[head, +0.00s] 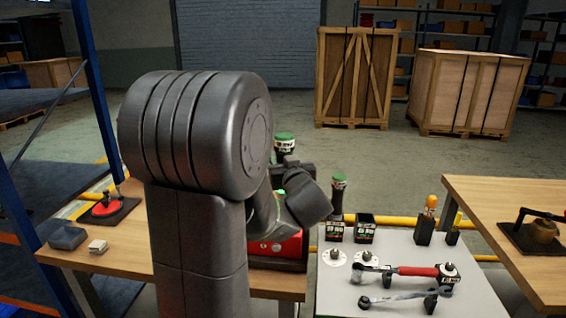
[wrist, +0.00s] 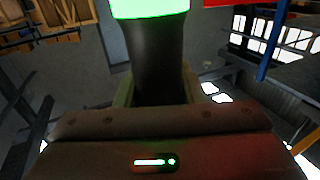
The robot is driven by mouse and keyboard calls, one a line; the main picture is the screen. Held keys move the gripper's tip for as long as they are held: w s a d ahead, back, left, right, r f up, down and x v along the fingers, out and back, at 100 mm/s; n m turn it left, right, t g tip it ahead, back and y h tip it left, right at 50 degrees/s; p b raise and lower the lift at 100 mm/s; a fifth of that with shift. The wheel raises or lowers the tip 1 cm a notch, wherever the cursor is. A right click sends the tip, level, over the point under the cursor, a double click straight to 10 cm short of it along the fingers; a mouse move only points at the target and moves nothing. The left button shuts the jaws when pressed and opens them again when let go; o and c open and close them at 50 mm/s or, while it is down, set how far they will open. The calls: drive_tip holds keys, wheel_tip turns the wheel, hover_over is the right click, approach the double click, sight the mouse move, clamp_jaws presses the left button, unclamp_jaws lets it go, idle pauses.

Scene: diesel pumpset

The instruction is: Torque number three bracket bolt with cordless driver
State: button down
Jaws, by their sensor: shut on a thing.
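In the wrist view my gripper (wrist: 160,100) is shut on a dark cylindrical handle with a bright green band, which looks like the cordless driver (wrist: 150,55). Its working end is out of that view. In the head view a dark thing with a green-and-white top (head: 285,143) rises behind my arm; it may be the held driver, but the jaws are hidden there. Part of a red machine (head: 278,246) shows low behind my arm, on the left wooden bench. The bracket and its number three bolt cannot be made out.
Another wooden bench (head: 480,190) stands right. A blue rack post (head: 100,90) is left. Crates (head: 355,80) stand far back.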

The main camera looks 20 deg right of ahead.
sight(283, 145)
drive_tip(key=shift+f+b, duration=0.3)
drive_tip(key=shift+f, duration=0.1)
idle(1.4)
drive_tip(key=shift+r, duration=0.15)
idle(0.6)
drive_tip(key=shift+r+p, duration=2.25)
drive_tip(key=shift+r, duration=0.4)
drive_tip(key=shift+d, duration=0.1)
